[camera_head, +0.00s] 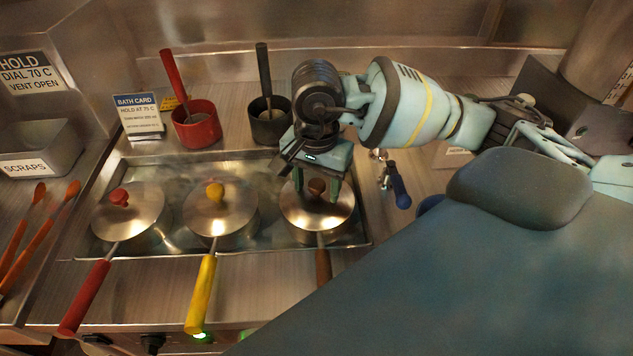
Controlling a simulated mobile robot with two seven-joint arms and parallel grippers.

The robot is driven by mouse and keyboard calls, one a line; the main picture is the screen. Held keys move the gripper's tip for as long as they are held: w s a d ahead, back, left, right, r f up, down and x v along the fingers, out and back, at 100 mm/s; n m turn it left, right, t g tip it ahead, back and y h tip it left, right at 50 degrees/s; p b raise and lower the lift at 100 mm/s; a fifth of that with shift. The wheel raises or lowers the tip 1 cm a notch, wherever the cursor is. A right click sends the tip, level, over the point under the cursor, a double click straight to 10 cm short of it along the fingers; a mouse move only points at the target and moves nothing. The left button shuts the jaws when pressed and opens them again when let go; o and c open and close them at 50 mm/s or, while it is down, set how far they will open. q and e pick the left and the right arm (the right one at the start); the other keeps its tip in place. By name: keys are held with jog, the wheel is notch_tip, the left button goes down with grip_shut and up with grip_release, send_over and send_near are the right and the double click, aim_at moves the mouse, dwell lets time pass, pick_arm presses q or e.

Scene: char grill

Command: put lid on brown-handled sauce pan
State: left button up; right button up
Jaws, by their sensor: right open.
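The brown-handled sauce pan stands at the right of the sunken bath, with its brown handle (323,266) toward the front. A metal lid (318,213) with a brown knob (317,186) lies over this pan. My right gripper (317,183) is directly above the lid, pointing down, with its open fingers on either side of the knob. Whether the fingers touch the knob I cannot tell. My left gripper is not in view.
A red-handled pan (128,215) and a yellow-handled pan (220,213), both lidded, stand to the left in the bath (268,170). Behind are a red pot (196,126) and a black pot (268,124). A blue-handled tap (398,188) is close on the right.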

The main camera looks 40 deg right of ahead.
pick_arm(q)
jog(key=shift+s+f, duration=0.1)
pick_arm(e)
notch_tip(320, 180, up, 8)
jog(key=shift+f, duration=0.15)
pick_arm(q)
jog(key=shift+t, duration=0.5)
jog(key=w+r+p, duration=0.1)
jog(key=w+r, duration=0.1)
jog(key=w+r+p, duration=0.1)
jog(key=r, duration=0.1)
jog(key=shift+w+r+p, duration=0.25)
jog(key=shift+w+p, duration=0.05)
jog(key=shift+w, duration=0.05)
pick_arm(e)
notch_tip(320, 180, up, 7)
